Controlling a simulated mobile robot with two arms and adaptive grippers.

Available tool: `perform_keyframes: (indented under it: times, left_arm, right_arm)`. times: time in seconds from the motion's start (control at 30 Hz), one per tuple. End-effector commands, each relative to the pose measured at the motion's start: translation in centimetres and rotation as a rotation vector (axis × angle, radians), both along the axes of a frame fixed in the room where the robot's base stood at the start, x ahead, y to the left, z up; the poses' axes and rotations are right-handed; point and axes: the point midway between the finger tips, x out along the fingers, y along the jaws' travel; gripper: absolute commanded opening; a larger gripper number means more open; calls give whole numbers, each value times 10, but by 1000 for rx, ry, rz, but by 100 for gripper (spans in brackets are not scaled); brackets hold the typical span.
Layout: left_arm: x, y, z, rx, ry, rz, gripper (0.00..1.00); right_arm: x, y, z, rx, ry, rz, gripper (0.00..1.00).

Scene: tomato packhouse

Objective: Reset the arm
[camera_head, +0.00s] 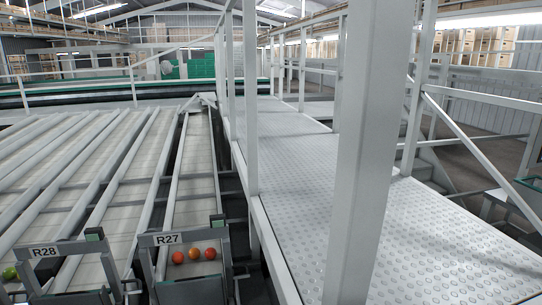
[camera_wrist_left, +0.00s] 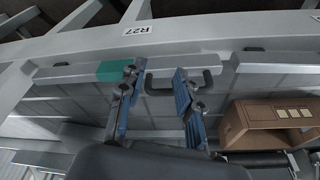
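My left gripper (camera_wrist_left: 157,74) shows in the left wrist view, its two blue-padded fingers spread apart with nothing held between them. Behind the fingertips is a grey frame bar (camera_wrist_left: 90,72) with a green block (camera_wrist_left: 113,71) and a dark handle (camera_wrist_left: 209,80). I cannot tell whether the fingers touch the bar or handle. A label R27 (camera_wrist_left: 138,30) is on the beam above. My left gripper does not show in the head view. My right gripper is in neither view.
In the head view, sorting lanes end at gates labelled R28 (camera_head: 44,252) and R27 (camera_head: 166,239). Tomatoes (camera_head: 194,254) lie at the R27 gate. A railed walkway (camera_head: 300,170) runs on the right, with a thick post (camera_head: 362,150) close by. A brown box (camera_wrist_left: 262,121) is right of the fingers.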

Motion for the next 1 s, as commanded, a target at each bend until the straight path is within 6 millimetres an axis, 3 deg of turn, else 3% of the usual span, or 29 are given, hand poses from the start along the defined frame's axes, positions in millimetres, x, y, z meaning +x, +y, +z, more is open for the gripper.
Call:
perform_keyframes:
  times: [0.1, 0.27, 0.5, 0.73, 0.9, 1.0]
  left_arm:
    - [-13, 1, -57, 4, 31, -4, 34]
    - [-39, 5, -124, 6, 60, -10, 34]
    - [-110, 16, -213, 14, 112, -21, 34]
    - [-175, 29, -254, 19, 145, -31, 34]
    - [-194, 33, -262, 21, 152, -34, 34]
    - [-195, 33, -263, 21, 152, -34, 34]
  right_arm:
    - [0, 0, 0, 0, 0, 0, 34]
    - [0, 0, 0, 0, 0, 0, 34]
    - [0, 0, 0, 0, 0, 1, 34]
    - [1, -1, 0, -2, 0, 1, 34]
    - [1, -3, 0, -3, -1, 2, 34]
    - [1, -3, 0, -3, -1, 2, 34]
